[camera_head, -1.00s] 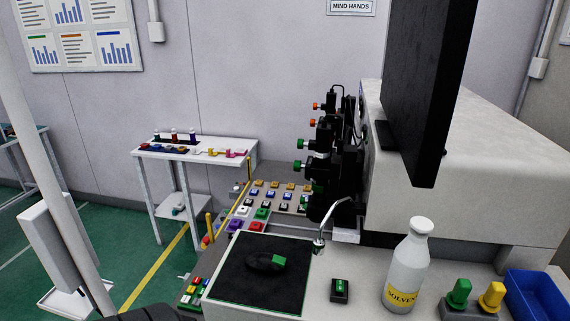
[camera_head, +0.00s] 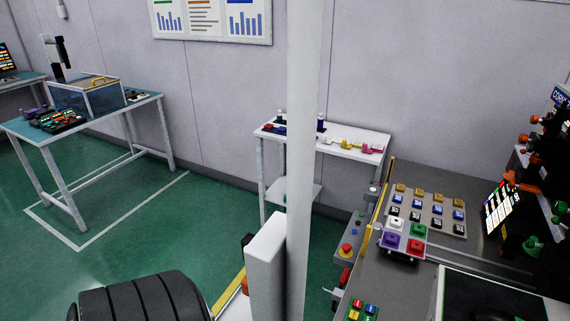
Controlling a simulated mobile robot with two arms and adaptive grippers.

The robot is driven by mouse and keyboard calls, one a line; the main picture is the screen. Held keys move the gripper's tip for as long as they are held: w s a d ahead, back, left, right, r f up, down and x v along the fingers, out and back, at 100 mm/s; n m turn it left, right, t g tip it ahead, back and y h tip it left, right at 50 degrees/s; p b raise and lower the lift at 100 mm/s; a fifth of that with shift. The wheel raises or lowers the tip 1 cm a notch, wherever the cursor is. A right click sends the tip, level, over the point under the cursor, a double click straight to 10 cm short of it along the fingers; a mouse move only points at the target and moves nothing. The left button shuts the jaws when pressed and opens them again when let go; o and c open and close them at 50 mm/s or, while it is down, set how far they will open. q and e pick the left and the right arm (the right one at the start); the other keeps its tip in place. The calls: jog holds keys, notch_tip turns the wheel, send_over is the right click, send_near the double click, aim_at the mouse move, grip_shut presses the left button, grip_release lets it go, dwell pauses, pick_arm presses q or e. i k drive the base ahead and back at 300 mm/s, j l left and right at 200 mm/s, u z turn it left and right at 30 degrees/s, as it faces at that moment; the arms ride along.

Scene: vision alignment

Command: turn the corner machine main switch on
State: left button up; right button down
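Neither gripper shows. A black ribbed part at the bottom left looks like part of my arm.
A white side table (camera_head: 345,135) with small colored parts stands against the wall. A blue-topped workbench (camera_head: 75,115) with a clear-sided box is at the left. A pale vertical post (camera_head: 300,120) crosses the middle of the view. Green floor (camera_head: 215,215) lies open between the benches.

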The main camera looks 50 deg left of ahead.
aim_at(344, 279)
jog(key=k+j+u, duration=0.2)
jog(key=j, duration=0.65)
jog(key=j+u, duration=0.2)
jog(key=j, duration=0.65)
jog(key=i+j, duration=0.1)
jog(key=j, duration=0.35)
jog(key=j+z, duration=0.15)
jog(key=j, duration=0.35)
jog(key=i, duration=0.05)
